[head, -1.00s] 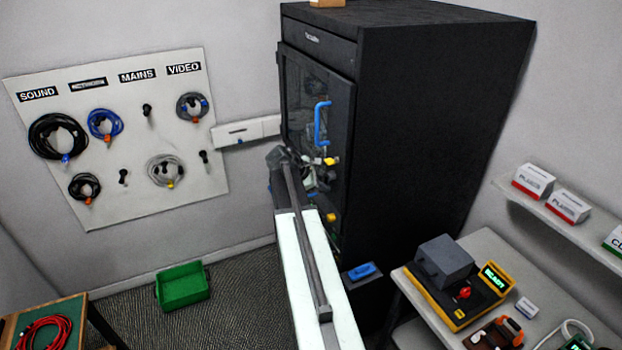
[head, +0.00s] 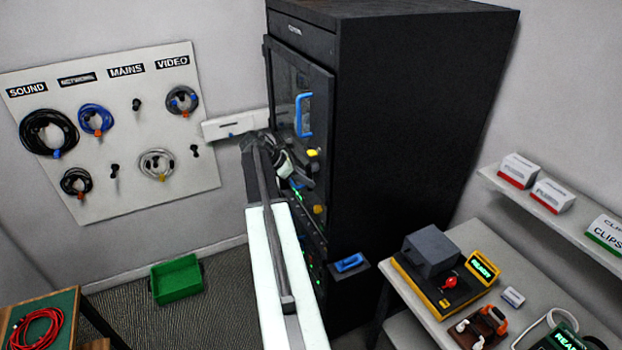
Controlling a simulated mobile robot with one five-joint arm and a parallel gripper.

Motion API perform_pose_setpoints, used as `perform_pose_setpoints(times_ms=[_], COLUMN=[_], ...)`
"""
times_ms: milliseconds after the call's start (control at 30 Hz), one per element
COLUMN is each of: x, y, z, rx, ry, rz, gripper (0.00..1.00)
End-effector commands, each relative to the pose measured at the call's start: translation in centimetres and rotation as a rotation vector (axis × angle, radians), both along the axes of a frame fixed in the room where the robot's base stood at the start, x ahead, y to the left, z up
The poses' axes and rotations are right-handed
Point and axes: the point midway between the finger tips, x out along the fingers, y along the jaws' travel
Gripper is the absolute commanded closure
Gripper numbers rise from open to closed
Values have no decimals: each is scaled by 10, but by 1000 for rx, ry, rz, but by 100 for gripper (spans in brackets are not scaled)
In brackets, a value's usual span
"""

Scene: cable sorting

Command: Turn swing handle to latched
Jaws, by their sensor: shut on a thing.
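The black cabinet (head: 420,130) stands in the middle with its glazed door (head: 284,78) facing left; the door looks closed. A blue pull handle (head: 303,114) sits upright on the door. Below it is the swing handle, of which a yellow part (head: 313,153) shows; the rest is small and dark, so its angle is unclear. My gripper (head: 298,176) is at the door front, just below the blue handle, and shut on what looks like the swing handle. My own arm partly hides this spot. A second yellow piece (head: 319,210) shows lower on the door.
A cable board (head: 110,190) hangs on the wall at left. A green bin (head: 177,280) lies on the floor. A bench (head: 400,300) with a yellow-and-black tester (head: 440,285) stands at right, below a shelf (head: 540,200) of boxes. The carpet left of my arm is mostly clear.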

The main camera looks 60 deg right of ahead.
Motion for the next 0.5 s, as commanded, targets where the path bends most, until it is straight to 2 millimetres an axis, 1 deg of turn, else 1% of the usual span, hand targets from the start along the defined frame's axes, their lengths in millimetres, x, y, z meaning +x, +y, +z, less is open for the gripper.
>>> perform_pose_setpoints(times_ms=[33, 200, 233, 267, 300, 500], x=[2, -4, -5, -6, -7, -13], y=[1, -4, -5, -5, -6, -10], z=[-1, -1, -1, -1, -1, 0], rx=[7, 6, 6, 6, 5, 3], ry=[-3, -3, -3, -4, -3, -3], rz=[3, -8, -9, -10, -13, -20], gripper=[100, 100, 78, 69, 59, 59])
